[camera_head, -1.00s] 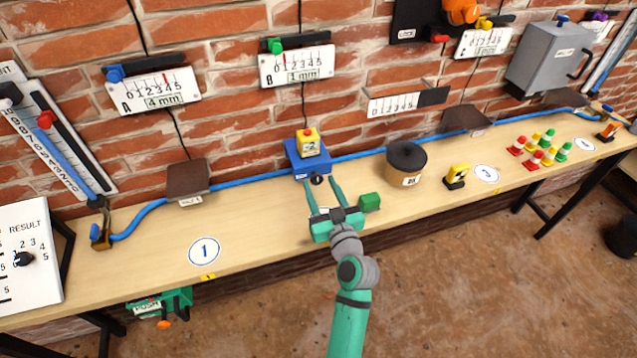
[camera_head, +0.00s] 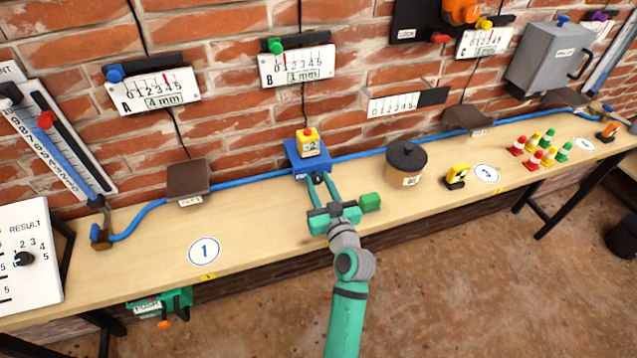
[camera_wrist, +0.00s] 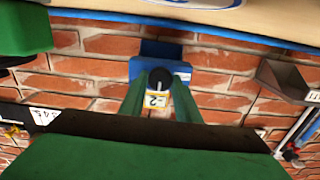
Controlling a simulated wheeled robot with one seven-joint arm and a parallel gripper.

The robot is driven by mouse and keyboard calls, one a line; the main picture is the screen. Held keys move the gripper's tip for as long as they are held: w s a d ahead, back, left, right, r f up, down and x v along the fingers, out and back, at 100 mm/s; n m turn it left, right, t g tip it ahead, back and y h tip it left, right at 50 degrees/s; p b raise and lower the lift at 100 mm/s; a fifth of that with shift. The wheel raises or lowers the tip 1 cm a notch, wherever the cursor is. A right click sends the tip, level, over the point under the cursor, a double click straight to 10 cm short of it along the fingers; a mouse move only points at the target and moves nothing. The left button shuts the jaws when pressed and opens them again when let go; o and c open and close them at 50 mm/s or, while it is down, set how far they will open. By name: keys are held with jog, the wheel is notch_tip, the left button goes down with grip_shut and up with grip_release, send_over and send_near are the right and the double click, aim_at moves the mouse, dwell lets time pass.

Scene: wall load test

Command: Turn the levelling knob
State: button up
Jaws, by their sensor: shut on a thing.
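The black levelling knob (camera_wrist: 160,77) with a white line is on the front of a blue block (camera_wrist: 195,82). The blue block (camera_head: 294,157) sits on the bench by the wall in the head view, with a yellow instrument (camera_head: 309,143) with a red top on it. My green gripper (camera_head: 317,178) reaches the block's front, and its two fingers are shut on the knob. In the wrist view, my gripper's fingers (camera_wrist: 160,88) lie on either side of the knob, and its white line points roughly up and down in the picture.
A green block (camera_head: 370,202) shows beside my gripper. A dark-lidded pot (camera_head: 406,165) and a yellow gauge (camera_head: 456,176) stand to the right. A blue hose (camera_head: 255,178) runs along the wall. The bench around the round "1" label (camera_head: 204,251) is clear.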

jog(key=m, duration=0.5)
jog(key=shift+d+m, duration=0.1)
jog(key=shift+m, duration=0.3)
jog(key=m, duration=0.5)
jog(key=shift+f+m, duration=0.15)
jog(key=shift+m, duration=0.15)
jog(key=shift+d, duration=0.1)
jog(key=o, duration=1)
jog(key=v, duration=1)
jog(key=shift+s+d, duration=0.1)
jog(key=shift+s, duration=0.3)
